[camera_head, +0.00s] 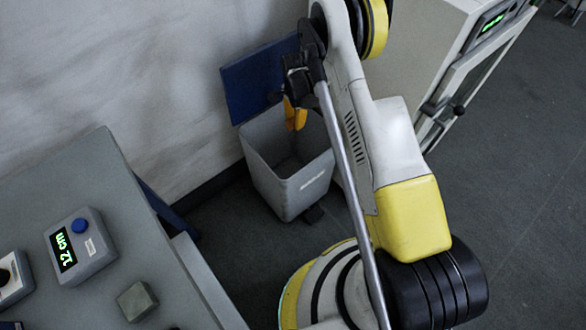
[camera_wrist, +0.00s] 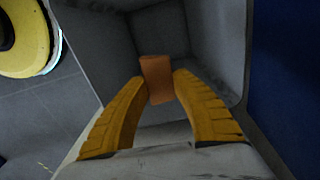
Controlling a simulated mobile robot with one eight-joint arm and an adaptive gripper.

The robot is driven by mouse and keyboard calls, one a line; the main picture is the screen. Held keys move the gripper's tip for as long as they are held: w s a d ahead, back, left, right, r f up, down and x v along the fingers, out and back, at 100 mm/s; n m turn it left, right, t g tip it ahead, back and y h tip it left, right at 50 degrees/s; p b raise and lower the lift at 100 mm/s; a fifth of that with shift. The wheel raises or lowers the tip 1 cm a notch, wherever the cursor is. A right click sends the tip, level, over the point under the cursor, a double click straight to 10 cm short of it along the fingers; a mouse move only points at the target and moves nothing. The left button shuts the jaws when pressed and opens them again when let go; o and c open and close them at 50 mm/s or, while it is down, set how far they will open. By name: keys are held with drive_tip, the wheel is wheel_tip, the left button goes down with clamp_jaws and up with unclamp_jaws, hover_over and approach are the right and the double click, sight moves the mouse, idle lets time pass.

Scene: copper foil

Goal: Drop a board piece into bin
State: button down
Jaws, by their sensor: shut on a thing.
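My gripper (camera_head: 294,115) has yellow fingers and points down over the open bin. In the wrist view my gripper (camera_wrist: 158,88) is shut on a small orange-brown board piece (camera_wrist: 155,68), held between the fingertips. The grey bin (camera_head: 309,186) stands on the floor against the wall, with its blue lid (camera_head: 256,80) raised at the back. In the wrist view the bin's grey inner walls (camera_wrist: 212,40) surround the piece, with the bin's dark floor beyond it. The piece cannot be made out in the head view.
A grey table (camera_head: 93,172) at the left carries a device with a green "12 cm" display (camera_head: 84,247) and a small grey block (camera_head: 137,301). A white cabinet (camera_head: 425,50) stands at the upper right. Dark floor is open at the right.

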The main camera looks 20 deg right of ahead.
drive_tip(key=c, duration=1)
unclamp_jaws()
drive_tip(key=shift+c, duration=0.2)
wheel_tip(320, 180, up, 12)
